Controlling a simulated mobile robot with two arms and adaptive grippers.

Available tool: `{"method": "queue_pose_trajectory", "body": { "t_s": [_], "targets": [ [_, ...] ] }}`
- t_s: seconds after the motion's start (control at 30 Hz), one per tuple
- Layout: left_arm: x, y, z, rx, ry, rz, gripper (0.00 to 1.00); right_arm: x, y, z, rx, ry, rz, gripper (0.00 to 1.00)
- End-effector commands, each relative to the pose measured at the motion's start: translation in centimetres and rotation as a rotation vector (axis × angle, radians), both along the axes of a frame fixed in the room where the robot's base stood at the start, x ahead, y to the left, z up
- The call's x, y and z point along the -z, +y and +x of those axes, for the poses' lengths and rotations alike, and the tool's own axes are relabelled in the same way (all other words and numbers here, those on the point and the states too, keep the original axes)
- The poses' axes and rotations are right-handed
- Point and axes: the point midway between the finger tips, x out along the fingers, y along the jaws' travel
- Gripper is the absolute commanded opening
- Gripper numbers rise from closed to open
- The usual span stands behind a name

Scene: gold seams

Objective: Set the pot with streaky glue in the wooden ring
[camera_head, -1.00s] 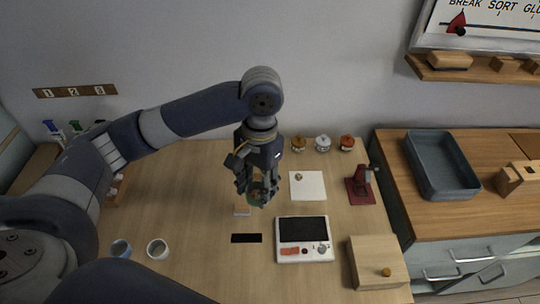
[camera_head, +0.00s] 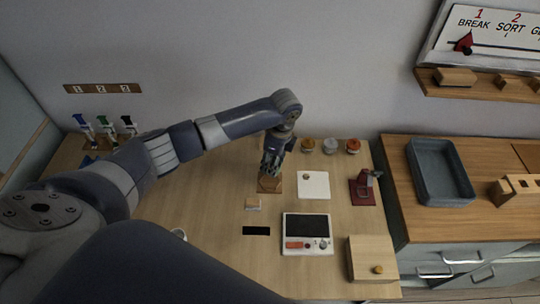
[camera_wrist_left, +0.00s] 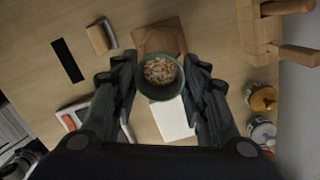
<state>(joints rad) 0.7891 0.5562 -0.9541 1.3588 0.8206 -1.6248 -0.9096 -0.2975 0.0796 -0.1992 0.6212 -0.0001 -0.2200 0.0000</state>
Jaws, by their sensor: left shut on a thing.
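My left gripper (camera_head: 270,168) is shut on a small pot (camera_wrist_left: 161,75). In the left wrist view the pot has a green rim and pale orange-brown, mottled contents, and sits between the two fingers. In the head view the fingers mostly hide it. A brown square wooden piece (camera_head: 270,187), which seems to be the wooden ring, lies on the table right below the gripper. It also shows just beyond the pot in the left wrist view (camera_wrist_left: 158,37); the pot covers part of it, and its opening cannot be made out. My right gripper is not in view.
A white sheet (camera_head: 315,189) lies just right of the gripper. Several things stand near: lidded jars (camera_head: 330,146) behind, a red stand (camera_head: 361,192), a device with a dark screen (camera_head: 306,235), a small block (camera_head: 253,204). The table's left middle looks clear.

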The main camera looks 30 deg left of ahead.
Motion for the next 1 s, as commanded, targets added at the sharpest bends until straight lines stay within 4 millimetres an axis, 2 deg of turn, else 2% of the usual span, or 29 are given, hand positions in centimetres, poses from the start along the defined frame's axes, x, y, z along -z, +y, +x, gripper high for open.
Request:
{"method": "queue_pose_trajectory", "body": {
  "t_s": [0.1,0.37,1.0],
  "targets": [
    [0.5,0.8,0.2,0.085,0.001,-0.002,0.30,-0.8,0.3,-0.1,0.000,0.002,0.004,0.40],
    [1.3,1.3,0.3,0.149,-0.001,-0.001,0.30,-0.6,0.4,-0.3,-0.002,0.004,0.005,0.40],
    [4.9,1.3,0.3,0.146,-0.001,-0.001,0.30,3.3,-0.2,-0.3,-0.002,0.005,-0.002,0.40]
  ]
}}
